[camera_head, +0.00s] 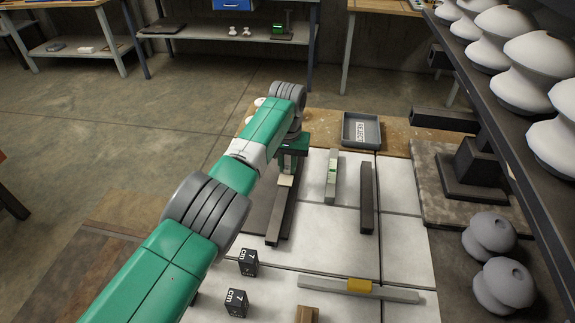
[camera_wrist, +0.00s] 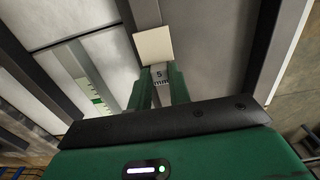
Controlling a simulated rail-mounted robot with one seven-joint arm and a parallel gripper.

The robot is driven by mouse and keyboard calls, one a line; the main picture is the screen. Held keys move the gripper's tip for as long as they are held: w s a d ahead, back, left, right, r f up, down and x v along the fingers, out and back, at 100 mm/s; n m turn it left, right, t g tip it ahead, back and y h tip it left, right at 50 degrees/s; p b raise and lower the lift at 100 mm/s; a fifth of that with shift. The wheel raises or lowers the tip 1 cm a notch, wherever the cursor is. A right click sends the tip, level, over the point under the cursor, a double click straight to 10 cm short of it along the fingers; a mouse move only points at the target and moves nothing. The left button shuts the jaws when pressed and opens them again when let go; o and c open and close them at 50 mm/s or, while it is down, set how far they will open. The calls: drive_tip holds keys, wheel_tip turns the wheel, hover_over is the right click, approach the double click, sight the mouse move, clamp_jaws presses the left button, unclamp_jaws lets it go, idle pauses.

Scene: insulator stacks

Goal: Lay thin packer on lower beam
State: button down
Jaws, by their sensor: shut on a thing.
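My gripper (camera_head: 291,165) is over the far end of a long dark grey beam (camera_head: 280,220) on the left of the white panels. In the wrist view, the green fingers (camera_wrist: 160,88) are shut on a small grey piece marked 5 (camera_wrist: 160,74). A cream square plate, which looks like the thin packer (camera_wrist: 153,45), is just beyond the fingertips, in line with the beam (camera_wrist: 146,12). It also shows as a pale patch in the head view (camera_head: 286,181). I cannot tell if the plate touches the beam or how it joins the marked piece.
A pale beam with a green mark (camera_head: 332,178) and a dark bar (camera_head: 366,200) lie to the right. A grey tray (camera_head: 361,131) is behind them. Black 7 cm blocks (camera_head: 248,262) and a bar with a yellow block (camera_head: 359,287) are nearer. A shelf of white insulators (camera_head: 505,40) borders the right.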

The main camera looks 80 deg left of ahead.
sight(287, 168)
drive_tip(key=c, duration=1.3)
unclamp_jaws()
drive_tip(key=shift+f, duration=0.15)
wheel_tip(287, 168, up, 12)
drive_tip(key=p, duration=0.6)
drive_tip(key=shift+r, duration=0.2)
wheel_tip(287, 168, down, 13)
drive_tip(key=b, duration=0.6)
drive_tip(key=shift+r, duration=0.55)
drive_tip(key=shift+f, duration=0.15)
